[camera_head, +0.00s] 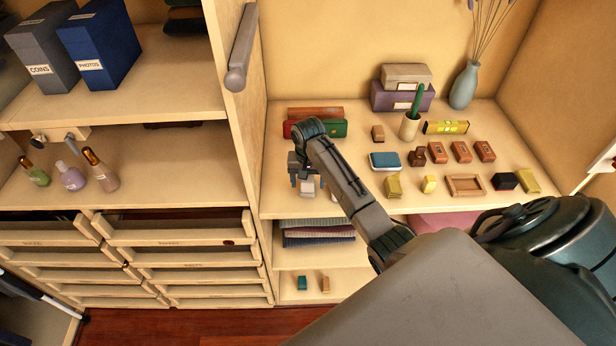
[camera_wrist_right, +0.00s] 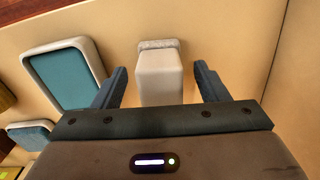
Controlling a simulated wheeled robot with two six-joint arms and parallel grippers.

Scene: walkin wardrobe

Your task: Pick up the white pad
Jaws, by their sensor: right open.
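The white pad (camera_head: 307,187) is a small white block on the wooden shelf, near its left end in the head view. In the right wrist view the white pad (camera_wrist_right: 159,80) shows between the fingers, with a greyish textured far end. My right gripper (camera_head: 302,178) is at the white pad, its fingers open. In the right wrist view the right gripper (camera_wrist_right: 160,88) has one finger on each side of the pad, with visible gaps. My left gripper is not in view.
A teal tray with a white rim (camera_wrist_right: 68,75) lies just left of the gripper in the wrist view. A blue-topped block (camera_head: 385,161) and several small boxes stand to the right. A green box (camera_head: 334,128) lies behind. A shelf side panel (camera_head: 232,120) is at the left.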

